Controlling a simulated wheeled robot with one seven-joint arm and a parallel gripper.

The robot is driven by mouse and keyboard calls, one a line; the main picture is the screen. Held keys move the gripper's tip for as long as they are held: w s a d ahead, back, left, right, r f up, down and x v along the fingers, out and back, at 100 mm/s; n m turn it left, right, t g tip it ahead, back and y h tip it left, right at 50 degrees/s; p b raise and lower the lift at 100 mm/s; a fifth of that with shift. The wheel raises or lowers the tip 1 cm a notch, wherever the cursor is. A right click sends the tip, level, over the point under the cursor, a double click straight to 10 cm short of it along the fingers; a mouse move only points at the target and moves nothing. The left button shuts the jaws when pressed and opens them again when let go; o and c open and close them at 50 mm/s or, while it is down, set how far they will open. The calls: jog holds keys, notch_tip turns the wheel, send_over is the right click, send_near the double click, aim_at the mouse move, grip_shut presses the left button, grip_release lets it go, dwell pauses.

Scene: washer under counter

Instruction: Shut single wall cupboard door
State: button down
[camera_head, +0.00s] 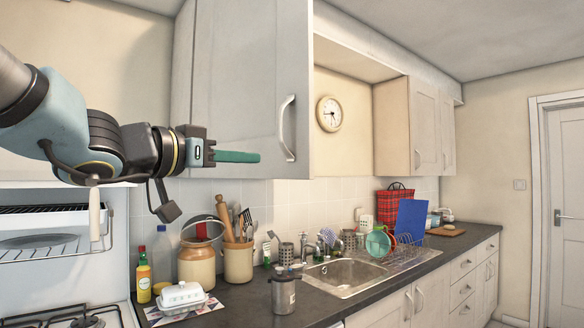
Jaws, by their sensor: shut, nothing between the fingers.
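The single wall cupboard (183,62) hangs at the upper middle, with its grey door (247,70) facing me. A curved metal handle (287,128) is near the door's right edge. I cannot tell from this view whether the door stands ajar or lies flush. My gripper (258,157) is shut and empty, its teal fingers pointing right. It shows in front of the door's lower part, left of the handle. Whether it touches the door cannot be told. My gripper and wrist hide part of the door's lower left.
Below are a cooker (75,315) and a dark counter (235,306) with jars, bottles, a butter dish (181,297) and a metal canister (283,293). A sink (345,276) and dish rack are farther right. A double wall cupboard (425,125) hangs beyond the clock (329,113).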

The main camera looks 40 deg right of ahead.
jog(key=shift+d+b, duration=0.65)
jog(key=shift+b, duration=0.55)
jog(key=p, duration=0.1)
send_near(301, 162)
jog(key=d, duration=0.4)
jog(key=w+d, duration=0.1)
jog(key=d, duration=0.1)
jog(key=shift+d+r, duration=0.1)
jog(key=shift+d, duration=0.25)
jog(key=shift+d, duration=0.1)
